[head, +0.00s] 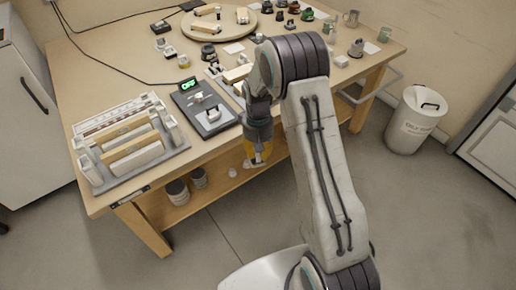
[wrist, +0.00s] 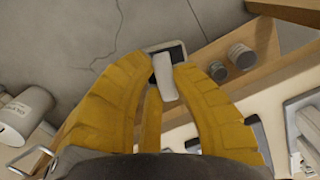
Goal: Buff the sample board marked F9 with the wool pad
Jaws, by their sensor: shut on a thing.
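My gripper (head: 257,158) has yellow fingers and hangs off the bench's front edge, below the top. In the wrist view the fingertips (wrist: 164,78) are shut on a pale block with a dark-edged, light face beyond it, apparently the wool pad (wrist: 166,73). It is held clear of the bench and floor. Pale and wood-coloured boards stand in a slotted rack (head: 168,153) at the bench's left front. Others lie on a round wooden turntable (head: 226,32) at the back. No F9 marking is readable, so I cannot tell which board it is.
A dark device (head: 192,98) with a green-lit display sits right of the rack. Small containers (head: 292,8) and cups crowd the back right. Jars (head: 177,192) stand on the lower shelf. A white bin (head: 415,120) stands right of the bench. The floor in front is open.

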